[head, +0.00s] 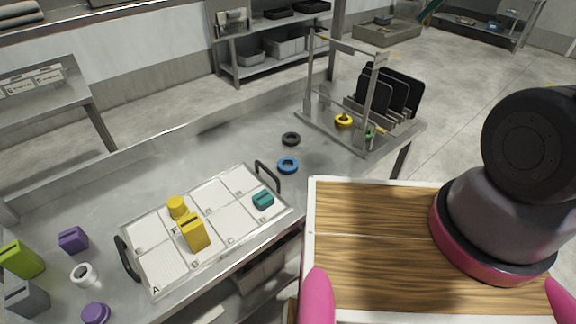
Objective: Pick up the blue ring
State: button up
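The blue ring (288,171) lies flat on the steel table (150,175), just behind the tray's far right corner and handle.
A white tray (222,225) with black handles holds yellow blocks (194,234) and a teal block (263,199). A metal rack with black plates (375,97) and a yellow ring (344,124) stands behind right. Purple, white, green and grey pieces are at the left.

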jog(key=w+a+f+m+g, duration=0.2)
jog(key=w+a+f+m, duration=0.1)
jog(key=a+f, duration=0.45)
jog(key=m+g+h, duration=0.2)
jog(key=m+h, duration=0.1)
jog(key=m, duration=0.3)
send_over(289, 159)
jog(key=s+d, duration=0.2)
notch_tip(289, 159, down, 26)
jog(key=f, duration=0.3)
jog(key=a+f, duration=0.1)
jog(key=f, duration=0.3)
jog(key=a+f, duration=0.1)
jog(key=f, duration=0.3)
jog(key=shift+w, duration=0.1)
jog(key=shift+c, duration=0.3)
jog(key=shift+r, duration=0.1)
jog(key=c, duration=1.2)
notch_tip(289, 159, up, 10)
